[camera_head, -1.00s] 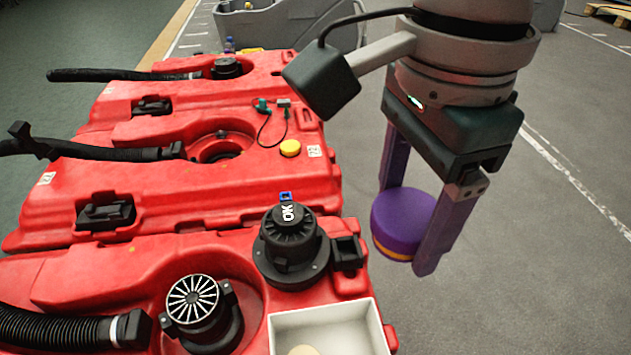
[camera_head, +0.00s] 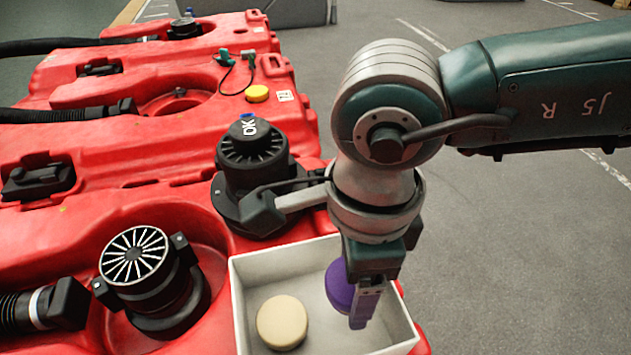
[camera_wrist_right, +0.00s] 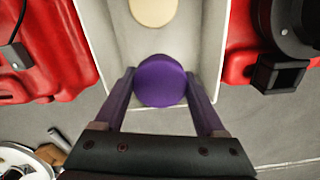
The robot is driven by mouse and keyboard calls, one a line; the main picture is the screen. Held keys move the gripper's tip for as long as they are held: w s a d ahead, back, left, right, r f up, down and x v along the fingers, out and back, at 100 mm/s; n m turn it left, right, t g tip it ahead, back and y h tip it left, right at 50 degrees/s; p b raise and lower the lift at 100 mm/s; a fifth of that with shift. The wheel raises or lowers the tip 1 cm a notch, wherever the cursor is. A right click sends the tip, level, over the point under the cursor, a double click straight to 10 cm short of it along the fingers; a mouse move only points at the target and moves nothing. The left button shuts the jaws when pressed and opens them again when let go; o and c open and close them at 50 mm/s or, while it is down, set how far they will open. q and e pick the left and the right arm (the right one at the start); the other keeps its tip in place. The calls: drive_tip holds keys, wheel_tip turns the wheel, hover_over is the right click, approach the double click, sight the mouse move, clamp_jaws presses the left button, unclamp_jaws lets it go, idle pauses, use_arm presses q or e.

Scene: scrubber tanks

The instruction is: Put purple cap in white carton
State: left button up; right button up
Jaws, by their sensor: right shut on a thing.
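The purple cap (camera_head: 341,286) is held between the fingers of my right gripper (camera_head: 358,300), over the right part of the white carton (camera_head: 243,300). I cannot tell whether the cap touches the carton floor. In the right wrist view the cap (camera_wrist_right: 160,81) sits between both purple fingers of the right gripper (camera_wrist_right: 160,88), with the carton (camera_wrist_right: 110,50) behind it. A beige cap (camera_head: 282,322) lies in the left part of the carton. My left gripper is not in view.
The carton stands on red tanks (camera_head: 110,215). A black "OK" cap unit (camera_head: 250,160) stands just behind it, close to my right wrist. A black finned unit (camera_head: 145,275) is at its left. A yellow cap (camera_head: 257,93) lies farther back. Grey floor is open at right.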

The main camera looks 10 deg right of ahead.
sight(349, 303)
drive_tip(key=shift+f+b, duration=1.4)
drive_tip(key=shift+f, duration=1.4)
drive_tip(key=shift+f, duration=0.2)
drive_tip(key=o, duration=1.3)
wheel_tip(349, 303, up, 12)
drive_tip(key=p, duration=0.7)
drive_tip(key=shift+r+p, duration=0.25)
drive_tip(key=shift+p, duration=0.1)
